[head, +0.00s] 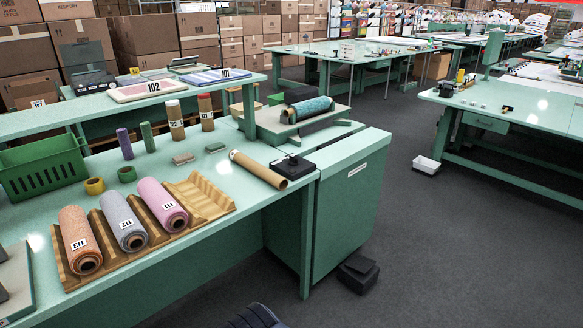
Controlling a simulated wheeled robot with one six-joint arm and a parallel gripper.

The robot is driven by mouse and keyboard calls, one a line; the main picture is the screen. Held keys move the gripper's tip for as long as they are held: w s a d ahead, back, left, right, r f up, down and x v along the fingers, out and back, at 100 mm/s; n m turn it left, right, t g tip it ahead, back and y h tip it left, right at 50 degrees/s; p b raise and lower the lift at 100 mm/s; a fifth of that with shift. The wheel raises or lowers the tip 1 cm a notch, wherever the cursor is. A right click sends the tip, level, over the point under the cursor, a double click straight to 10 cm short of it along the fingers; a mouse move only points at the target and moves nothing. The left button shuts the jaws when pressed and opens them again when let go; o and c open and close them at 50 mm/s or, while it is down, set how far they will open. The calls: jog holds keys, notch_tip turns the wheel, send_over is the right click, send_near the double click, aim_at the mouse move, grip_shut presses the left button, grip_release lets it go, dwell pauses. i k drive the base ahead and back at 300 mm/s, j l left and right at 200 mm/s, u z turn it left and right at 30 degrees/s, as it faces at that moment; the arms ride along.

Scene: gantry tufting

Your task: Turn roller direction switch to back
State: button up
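A small black box with a raised knob or lever (292,167) sits on the green table at its right end, beside a cardboard tube. It looks like the roller direction switch, but its markings and the knob's position are too small to read. My gripper is not in view.
The green table (225,190) holds a wooden cradle (210,195) with several yarn rolls, a green basket (42,168) and a cardboard tube (258,169). A black pedal-like box (357,272) lies on the floor by the cabinet (345,210).

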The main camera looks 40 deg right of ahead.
aim_at(293, 162)
jog(key=i+l, duration=0.45)
jog(key=l, duration=0.2)
jog(key=i+l+z, duration=0.15)
jog(key=i+l, duration=0.3)
jog(key=l, duration=0.2)
